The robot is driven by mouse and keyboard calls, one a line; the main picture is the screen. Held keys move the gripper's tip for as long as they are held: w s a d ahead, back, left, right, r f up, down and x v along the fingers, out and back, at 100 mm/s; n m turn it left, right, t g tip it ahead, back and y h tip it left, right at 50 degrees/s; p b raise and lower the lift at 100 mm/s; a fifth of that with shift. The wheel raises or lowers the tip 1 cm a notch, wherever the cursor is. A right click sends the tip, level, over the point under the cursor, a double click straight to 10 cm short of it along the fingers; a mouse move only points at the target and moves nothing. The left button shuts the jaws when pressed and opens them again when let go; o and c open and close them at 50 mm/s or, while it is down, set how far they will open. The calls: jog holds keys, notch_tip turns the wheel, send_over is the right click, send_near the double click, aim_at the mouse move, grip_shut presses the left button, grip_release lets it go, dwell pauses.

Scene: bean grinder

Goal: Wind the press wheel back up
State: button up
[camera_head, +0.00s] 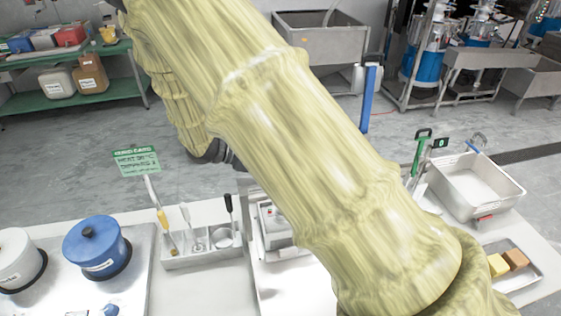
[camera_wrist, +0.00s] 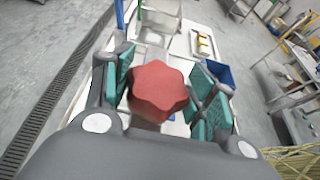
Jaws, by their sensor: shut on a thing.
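The red, lobed press wheel (camera_wrist: 158,92) is in the middle of the wrist view. My gripper (camera_wrist: 163,84) has its teal-padded fingers on both sides of the wheel and is shut on it. The wheel hides most of what lies under it. In the head view my arm (camera_head: 310,160) crosses the picture from upper left to lower right. I cannot make out the gripper or the wheel in that view.
On the bench stand a blue lidded pot (camera_head: 97,248), a white pot (camera_head: 18,262) and a tool holder (camera_head: 200,255) with upright tools. At right are a white bin (camera_head: 474,190) and a tray (camera_head: 533,281) with yellow and brown blocks. A green card (camera_head: 137,161) stands behind.

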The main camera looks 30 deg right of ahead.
jog(key=o, duration=1)
jog(key=shift+d, duration=0.1)
jog(key=shift+m+g, duration=0.3)
